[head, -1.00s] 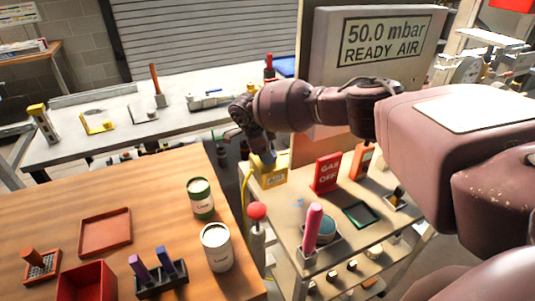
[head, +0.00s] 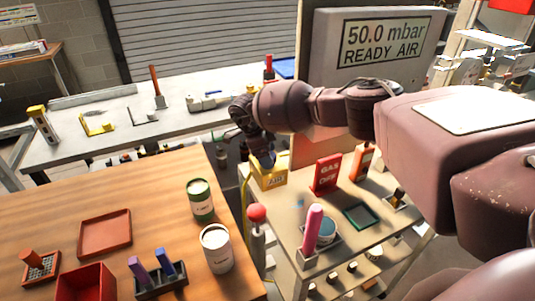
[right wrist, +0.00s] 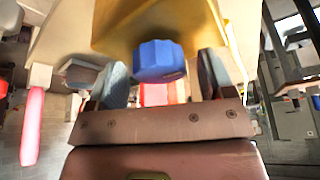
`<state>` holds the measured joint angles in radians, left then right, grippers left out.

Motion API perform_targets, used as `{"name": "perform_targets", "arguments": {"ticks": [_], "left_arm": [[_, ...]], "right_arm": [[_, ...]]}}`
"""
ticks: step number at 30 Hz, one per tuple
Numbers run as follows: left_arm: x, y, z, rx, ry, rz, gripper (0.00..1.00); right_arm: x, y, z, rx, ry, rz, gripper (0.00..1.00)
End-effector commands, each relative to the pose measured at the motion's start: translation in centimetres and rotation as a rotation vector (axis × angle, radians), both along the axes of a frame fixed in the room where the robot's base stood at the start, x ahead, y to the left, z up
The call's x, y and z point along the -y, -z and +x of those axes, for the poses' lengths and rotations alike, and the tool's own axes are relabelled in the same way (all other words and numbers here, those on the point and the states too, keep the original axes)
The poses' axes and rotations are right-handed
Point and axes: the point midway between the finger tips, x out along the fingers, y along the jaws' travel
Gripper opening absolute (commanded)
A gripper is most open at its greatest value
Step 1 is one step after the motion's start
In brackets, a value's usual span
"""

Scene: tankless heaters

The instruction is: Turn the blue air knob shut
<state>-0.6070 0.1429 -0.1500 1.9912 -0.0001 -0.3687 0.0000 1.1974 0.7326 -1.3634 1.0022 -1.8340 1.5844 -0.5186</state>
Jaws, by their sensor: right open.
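The blue air knob (right wrist: 159,61) shows in the right wrist view, on the underside of a yellow block in that picture. It lies between the two fingers of my right gripper (right wrist: 162,78), near their tips. The fingers stand apart on either side of it, with a visible gap on both sides. In the head view the yellow air block (head: 269,174) stands at the back left of the small cart, and my right gripper (head: 262,160) reaches down to it. The knob is mostly hidden there behind my wrist. My left gripper is not in view.
A red gas sign (head: 327,174) and an orange bottle (head: 362,160) stand right of the block. A pink handle (head: 312,230) and a red-topped post (head: 257,214) stand in front. A wooden table (head: 150,215) with cans is at left. The display panel (head: 370,50) rises behind.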

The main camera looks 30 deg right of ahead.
Motion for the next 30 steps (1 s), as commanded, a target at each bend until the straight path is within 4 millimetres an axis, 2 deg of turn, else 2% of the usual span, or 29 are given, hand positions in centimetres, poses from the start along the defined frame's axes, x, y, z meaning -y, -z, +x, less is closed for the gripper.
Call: {"name": "perform_targets", "arguments": {"ticks": [7, 15, 21, 30], "left_arm": [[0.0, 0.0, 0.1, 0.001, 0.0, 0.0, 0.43], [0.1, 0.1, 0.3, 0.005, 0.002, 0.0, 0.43], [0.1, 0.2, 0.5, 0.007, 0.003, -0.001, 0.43], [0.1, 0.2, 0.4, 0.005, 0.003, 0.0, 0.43]], "right_arm": [[-0.6, -1.5, 0.4, 0.002, -0.002, 0.0, 0.75], [-2.2, -6.0, 1.3, 0.003, 0.0, -0.001, 0.75], [-3.1, -8.7, 1.8, 0.002, 0.001, 0.0, 0.75], [-3.6, -10.0, 2.0, 0.0, 0.0, 0.0, 0.75]]}}
